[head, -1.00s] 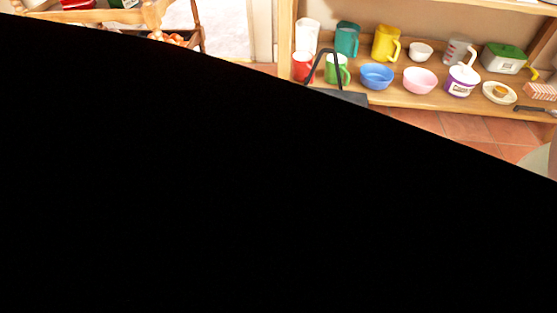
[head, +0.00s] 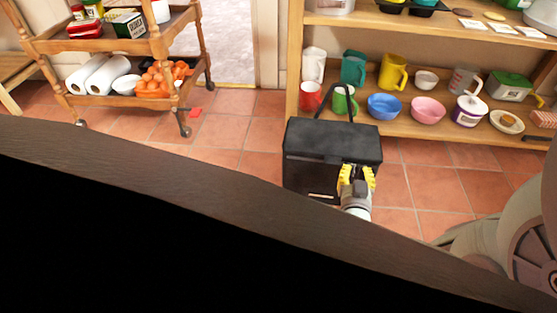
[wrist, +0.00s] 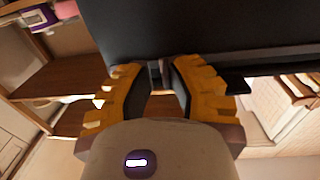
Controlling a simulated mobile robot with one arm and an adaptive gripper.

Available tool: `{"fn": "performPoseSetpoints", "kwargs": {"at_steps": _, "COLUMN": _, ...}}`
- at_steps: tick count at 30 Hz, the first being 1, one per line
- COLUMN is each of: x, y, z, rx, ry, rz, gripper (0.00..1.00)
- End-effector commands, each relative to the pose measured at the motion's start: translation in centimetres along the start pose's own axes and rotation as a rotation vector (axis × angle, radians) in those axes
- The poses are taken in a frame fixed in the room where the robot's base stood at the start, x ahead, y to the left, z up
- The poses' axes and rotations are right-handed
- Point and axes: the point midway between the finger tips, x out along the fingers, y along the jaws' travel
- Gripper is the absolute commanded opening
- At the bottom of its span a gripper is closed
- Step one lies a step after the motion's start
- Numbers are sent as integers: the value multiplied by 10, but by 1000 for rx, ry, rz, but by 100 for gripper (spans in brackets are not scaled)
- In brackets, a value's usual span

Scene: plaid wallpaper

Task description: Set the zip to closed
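A black bag (head: 330,142) with a tall dark handle stands in front of the low shelf in the head view. A short light strip (head: 322,196) shows low on its front; I cannot tell whether this is part of the zip. The zip and its state are not clear. My gripper (head: 357,174), with yellow fingers, is at the bag's right front side. In the wrist view my gripper (wrist: 160,68) has its fingers apart, tips close to the dark bag surface (wrist: 210,28). A thin grey piece shows between the tips; I cannot tell what it is.
A dark brown edge (head: 200,185) crosses the foreground. A wooden shelf (head: 430,130) behind the bag holds mugs, bowls and containers. A wooden trolley (head: 100,45) stands at the left. Tiled floor (head: 235,130) is clear between trolley and bag.

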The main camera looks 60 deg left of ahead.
Motion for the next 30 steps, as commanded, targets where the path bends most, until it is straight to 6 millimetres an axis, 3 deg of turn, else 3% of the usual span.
{"fn": "performPoseSetpoints", "kwargs": {"at_steps": 6, "x": 0, "y": 0, "z": 0, "rx": 1, "ry": 1, "rz": 0, "gripper": 36}}
{"fn": "performPoseSetpoints", "kwargs": {"at_steps": 17, "x": -5, "y": 0, "z": 0, "rx": 2, "ry": 2, "rz": 0, "gripper": 36}}
{"fn": "performPoseSetpoints", "kwargs": {"at_steps": 23, "x": -25, "y": -1, "z": 1, "rx": 3, "ry": -1, "rz": 0, "gripper": 36}}
{"fn": "performPoseSetpoints", "kwargs": {"at_steps": 30, "x": -63, "y": -2, "z": 0, "rx": 3, "ry": -1, "rz": 2, "gripper": 36}}
